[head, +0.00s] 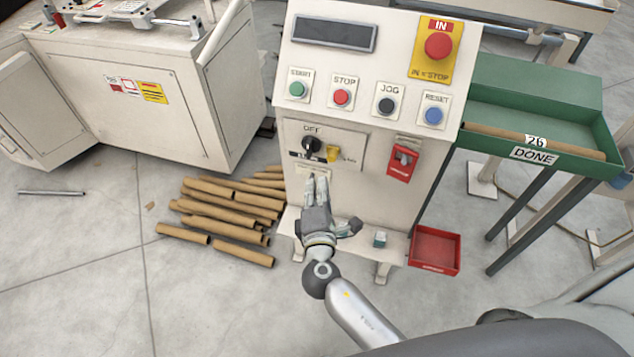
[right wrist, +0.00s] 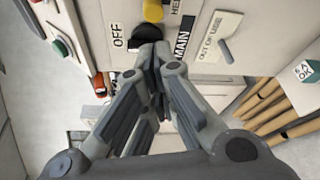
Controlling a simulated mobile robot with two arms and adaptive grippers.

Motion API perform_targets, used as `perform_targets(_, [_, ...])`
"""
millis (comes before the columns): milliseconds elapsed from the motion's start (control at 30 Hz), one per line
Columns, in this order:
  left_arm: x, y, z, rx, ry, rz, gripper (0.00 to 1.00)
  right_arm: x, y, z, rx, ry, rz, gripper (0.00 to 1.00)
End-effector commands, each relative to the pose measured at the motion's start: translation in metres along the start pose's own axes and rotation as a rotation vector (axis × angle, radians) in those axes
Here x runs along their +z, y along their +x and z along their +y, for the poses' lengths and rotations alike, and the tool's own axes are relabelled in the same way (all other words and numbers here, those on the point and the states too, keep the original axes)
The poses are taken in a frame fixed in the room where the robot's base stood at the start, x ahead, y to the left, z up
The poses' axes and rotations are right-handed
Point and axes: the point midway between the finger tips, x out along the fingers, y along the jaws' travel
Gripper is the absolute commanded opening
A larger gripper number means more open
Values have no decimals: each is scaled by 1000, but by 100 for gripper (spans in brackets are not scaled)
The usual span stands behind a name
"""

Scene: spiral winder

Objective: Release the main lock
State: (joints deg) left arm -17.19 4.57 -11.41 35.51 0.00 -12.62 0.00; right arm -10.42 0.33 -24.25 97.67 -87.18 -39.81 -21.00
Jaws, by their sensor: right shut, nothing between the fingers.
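The main switch on the front of the pale control cabinet has a black knob (head: 311,146) beside the word OFF. A yellow part (head: 333,154) sits just right of it. In the right wrist view, the black knob (right wrist: 146,34), yellow part (right wrist: 153,10) and a black MAIN label (right wrist: 183,37) show close up. My right gripper (head: 316,180) is shut and empty just below the switch. In the right wrist view its fingertips (right wrist: 152,58) overlap the knob's edge; I cannot tell whether they touch. My left gripper is not in view.
An OUT OF USE plate (right wrist: 217,35) with a small grey peg is beside the switch. A red holder (head: 402,160) is right of it. Buttons and a red stop (head: 438,46) are above. A red tray (head: 434,250) is low right. Cardboard tubes (head: 225,208) lie left on the floor.

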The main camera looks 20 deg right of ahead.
Motion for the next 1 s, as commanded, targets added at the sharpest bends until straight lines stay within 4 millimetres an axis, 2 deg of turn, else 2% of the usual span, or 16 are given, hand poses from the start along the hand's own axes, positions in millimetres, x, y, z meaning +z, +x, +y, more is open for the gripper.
perform_targets(200, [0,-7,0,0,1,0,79,1,43,2,2,-1,-2,0])
perform_targets(400, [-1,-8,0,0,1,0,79,0,69,1,0,0,0,0])
perform_targets(567, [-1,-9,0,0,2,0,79,0,77,0,0,0,0,0])
perform_targets(867, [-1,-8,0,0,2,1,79,0,77,0,0,0,0,0])
perform_targets(1000, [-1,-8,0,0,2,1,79,14,73,-6,0,-2,-1,0])
